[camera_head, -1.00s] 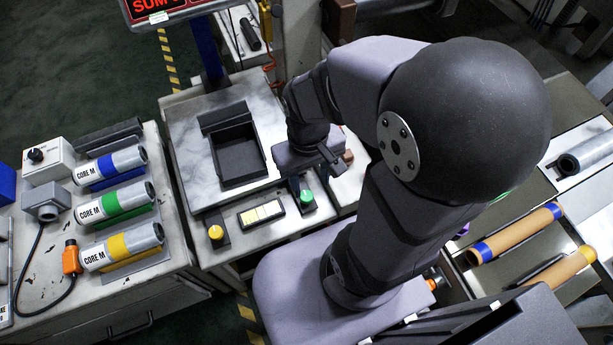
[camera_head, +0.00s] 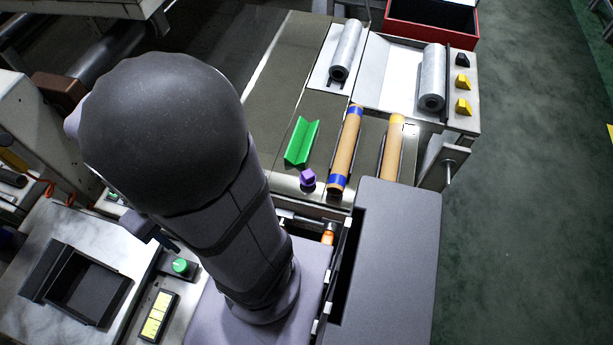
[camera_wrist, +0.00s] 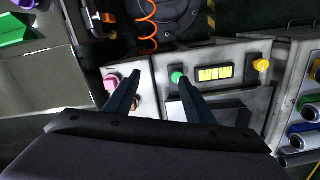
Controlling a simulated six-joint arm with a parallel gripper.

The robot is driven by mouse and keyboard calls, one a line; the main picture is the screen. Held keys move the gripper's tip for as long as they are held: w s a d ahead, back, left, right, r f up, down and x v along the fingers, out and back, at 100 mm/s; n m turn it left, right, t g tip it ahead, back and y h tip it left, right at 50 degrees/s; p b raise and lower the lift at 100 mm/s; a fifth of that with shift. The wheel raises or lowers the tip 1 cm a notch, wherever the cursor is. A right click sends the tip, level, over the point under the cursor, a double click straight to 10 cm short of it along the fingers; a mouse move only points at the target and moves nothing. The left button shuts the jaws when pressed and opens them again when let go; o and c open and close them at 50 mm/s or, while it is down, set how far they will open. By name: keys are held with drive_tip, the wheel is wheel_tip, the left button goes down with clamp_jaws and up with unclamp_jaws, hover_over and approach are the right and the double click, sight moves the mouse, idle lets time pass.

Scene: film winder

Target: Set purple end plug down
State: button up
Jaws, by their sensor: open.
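The small purple end plug (camera_head: 307,178) sits on the metal bench, near the green V-shaped holder (camera_head: 301,141) and left of a tan core with blue ends. The plug and holder are apart. A purple bit (camera_wrist: 26,3) at the top left edge of the wrist view, beside the green holder (camera_wrist: 14,28), looks like the same plug. My gripper (camera_wrist: 156,75) is open with nothing between its fingers. It is over the marble control panel near the green button (camera_wrist: 178,77), well away from the plug. In the head view my arm mostly hides it.
Tan cores with blue (camera_head: 346,150) and yellow (camera_head: 392,148) ends lie right of the plug. Grey rolls (camera_head: 346,50) lie farther back. A black tray (camera_head: 88,285) is at lower left. A pink knob (camera_wrist: 111,82) is beside my left finger.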

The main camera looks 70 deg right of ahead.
drive_tip(key=s+d+f+m+y, duration=0.1)
drive_tip(key=s+d+f+m, duration=0.1)
drive_tip(key=s+d+m, duration=0.7)
drive_tip(key=n+p, duration=0.1)
drive_tip(key=n, duration=0.8)
hover_over(307, 174)
drive_tip(key=a, duration=0.1)
wheel_tip(307, 174, down, 2)
drive_tip(key=shift+a+f+h, duration=0.1)
drive_tip(key=shift+f+h, duration=0.05)
drive_tip(key=shift+h, duration=0.15)
drive_tip(key=n, duration=0.2)
drive_tip(key=d+n, duration=0.1)
drive_tip(key=n, duration=0.1)
drive_tip(key=shift+d, duration=0.1)
drive_tip(key=n, duration=0.4)
drive_tip(key=shift+d+h, duration=0.2)
drive_tip(key=shift+h, duration=0.1)
drive_tip(key=n, duration=0.4)
drive_tip(key=shift+a+f, duration=0.2)
drive_tip(key=shift+f, duration=3.35)
